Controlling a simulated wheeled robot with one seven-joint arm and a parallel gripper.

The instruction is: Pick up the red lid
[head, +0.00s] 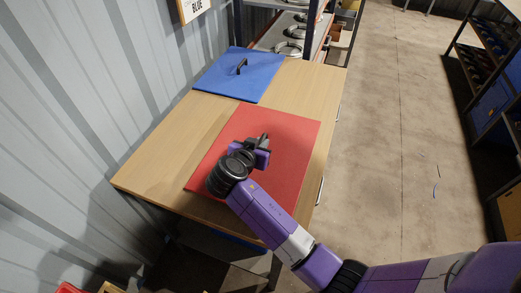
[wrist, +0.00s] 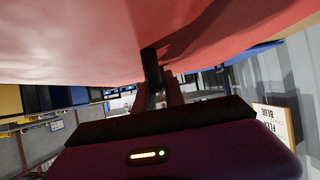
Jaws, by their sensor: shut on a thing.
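The red lid (head: 290,135) is a flat square panel at the near end of the wooden table. My gripper (head: 263,140) is over its middle and shut on the lid's dark handle (wrist: 151,66). In the wrist view the red surface (wrist: 80,45) fills the top of the picture, close to my gripper (wrist: 160,92). My wrist hides part of the lid in the head view. I cannot tell whether the lid rests on the table or is slightly raised.
The blue lid (head: 225,76) with a dark handle lies at the table's far end. Bare wooden tabletop (head: 165,140) shows left of the red lid. A corrugated wall (head: 90,90) stands at left. Shelves (head: 490,75) stand at far right, with open floor (head: 395,130) between.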

